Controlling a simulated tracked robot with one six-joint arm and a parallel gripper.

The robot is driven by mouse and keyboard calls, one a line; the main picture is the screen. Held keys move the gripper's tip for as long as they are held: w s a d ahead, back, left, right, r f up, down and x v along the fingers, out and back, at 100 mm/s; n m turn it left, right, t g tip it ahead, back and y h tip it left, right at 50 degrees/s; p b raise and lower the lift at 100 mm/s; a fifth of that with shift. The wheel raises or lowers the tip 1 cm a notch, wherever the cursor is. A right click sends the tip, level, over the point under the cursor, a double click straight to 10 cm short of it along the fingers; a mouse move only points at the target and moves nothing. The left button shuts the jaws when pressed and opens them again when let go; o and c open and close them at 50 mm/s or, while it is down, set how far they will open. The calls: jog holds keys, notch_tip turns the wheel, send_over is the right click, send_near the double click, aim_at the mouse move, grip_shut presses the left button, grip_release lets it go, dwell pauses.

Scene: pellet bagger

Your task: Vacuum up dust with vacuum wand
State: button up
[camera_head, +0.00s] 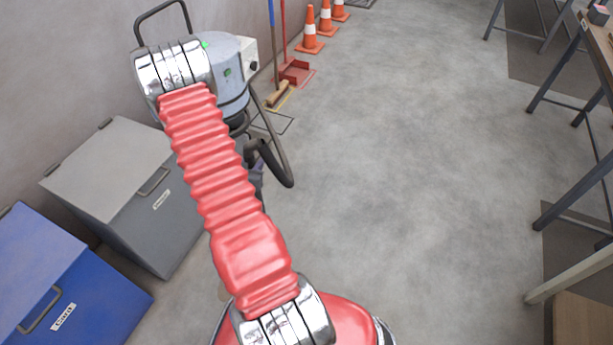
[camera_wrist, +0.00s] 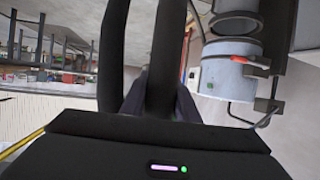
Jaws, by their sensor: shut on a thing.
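The vacuum (camera_head: 228,72) is a grey-blue canister with a black handle frame, standing by the left wall in the head view. Its canister (camera_wrist: 228,75) also shows upside down at the right of the wrist view. A black hose (camera_head: 275,165) curves down beside it. In the wrist view, my gripper (camera_wrist: 155,108) is shut on a dark tube, which looks like the vacuum wand (camera_wrist: 163,55). The wand's far end is out of sight. In the head view, my red arm hides most of my gripper. I cannot make out any dust for certain.
A grey bin (camera_head: 110,165) and a blue bin (camera_head: 40,265) stand along the left wall. Orange cones (camera_head: 309,32) and a red dustpan (camera_head: 296,72) are farther back. Workbench legs (camera_head: 575,200) line the right side. The grey floor (camera_head: 410,180) between is clear.

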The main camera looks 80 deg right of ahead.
jog(key=s+d+f+m+g, duration=0.1)
jog(key=s+f+m+g, duration=0.1)
jog(key=s, duration=0.6)
jog(key=s+d+f+m+g, duration=0.1)
jog(key=s+f+m+g, duration=0.1)
jog(key=s, duration=0.7)
jog(key=shift+d+f+m+g+y, duration=0.3)
jog(key=shift+f+g+y, duration=0.1)
jog(key=shift+f+g, duration=0.3)
jog(key=shift+s, duration=0.1)
jog(key=w+d+f, duration=0.1)
jog(key=w+f, duration=0.1)
jog(key=w, duration=0.6)
jog(key=w+d+f, duration=0.1)
jog(key=w, duration=0.7)
jog(key=shift+d+f, duration=0.2)
jog(key=shift+f, duration=0.15)
